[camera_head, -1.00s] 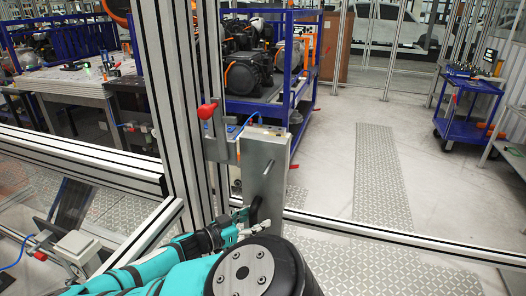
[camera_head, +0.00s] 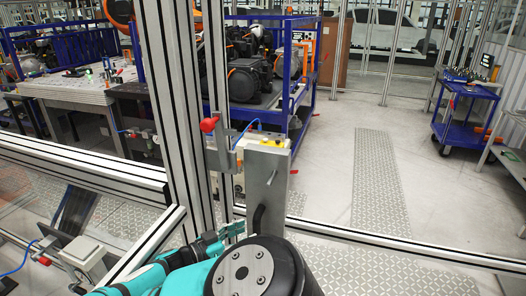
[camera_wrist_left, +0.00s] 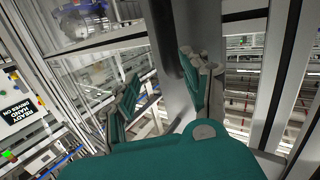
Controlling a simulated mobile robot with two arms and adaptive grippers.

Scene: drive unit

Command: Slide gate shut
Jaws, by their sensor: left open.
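The gate is an aluminium-framed panel; its upright profile (camera_head: 172,110) stands left of centre. A grey metal latch plate (camera_head: 266,178) with a dark curved handle (camera_head: 258,218) stands just right of the upright. A red knob (camera_head: 209,124) sits on a bracket beside the plate. My left gripper (camera_head: 230,232) is low and just left of the handle, apart from it in the picture, partly hidden by my arm. In the left wrist view, the fingers of my left gripper (camera_wrist_left: 160,95) are spread, with a grey metal upright close to the right finger. My right gripper is not in view.
A lower frame rail (camera_head: 400,248) runs across to the right. Behind it the floor (camera_head: 330,170) is open. A blue rack with motors (camera_head: 255,80) stands behind the gate, and a blue cart (camera_head: 462,115) at the right. A small switch box (camera_head: 84,250) is at lower left.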

